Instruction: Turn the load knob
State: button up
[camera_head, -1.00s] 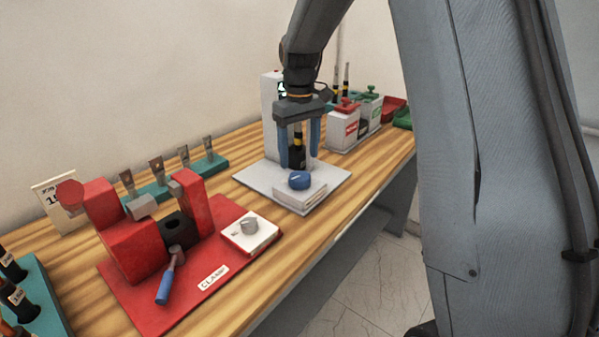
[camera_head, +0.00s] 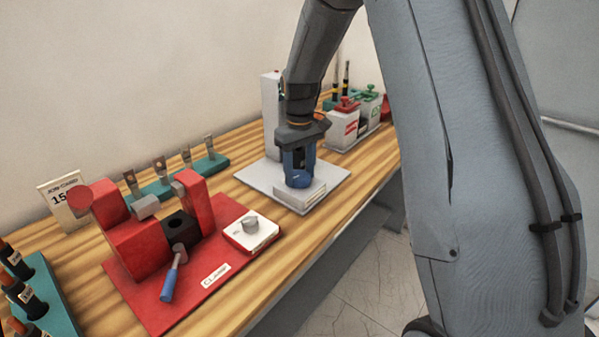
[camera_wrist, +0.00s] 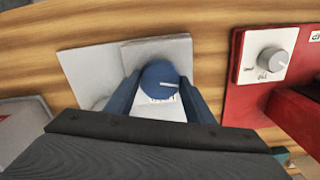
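The blue load knob (camera_wrist: 160,80) sits on a raised white block on the white-grey base plate (camera_head: 332,176). A white pointer line on the knob points right in the wrist view. My gripper (camera_head: 298,180) points down over the knob, with its blue fingers at the knob's level. In the wrist view the fingers (camera_wrist: 162,100) lie on either side of the knob, close to it. Whether they press on it is not clear. The knob is mostly hidden behind the fingers in the head view.
A red clamp stand (camera_head: 140,240) with a blue-handled lever stands to the left. Its grey knob (camera_head: 250,225) sits on a white panel. Teal racks, a number card (camera_head: 62,200) and red and green-topped containers (camera_head: 350,120) share the wooden bench. The bench front is mostly clear.

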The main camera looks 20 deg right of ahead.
jog(key=shift+c, duration=0.8)
jog(key=shift+m, duration=0.4)
jog(key=m, duration=0.3)
jog(key=shift+m, duration=0.4)
jog(key=m, duration=0.5)
jog(key=shift+p, duration=0.3)
jog(key=m, duration=0.5)
jog(key=shift+m, duration=0.4)
jog(key=m, duration=0.4)
jog(key=shift+m, duration=0.4)
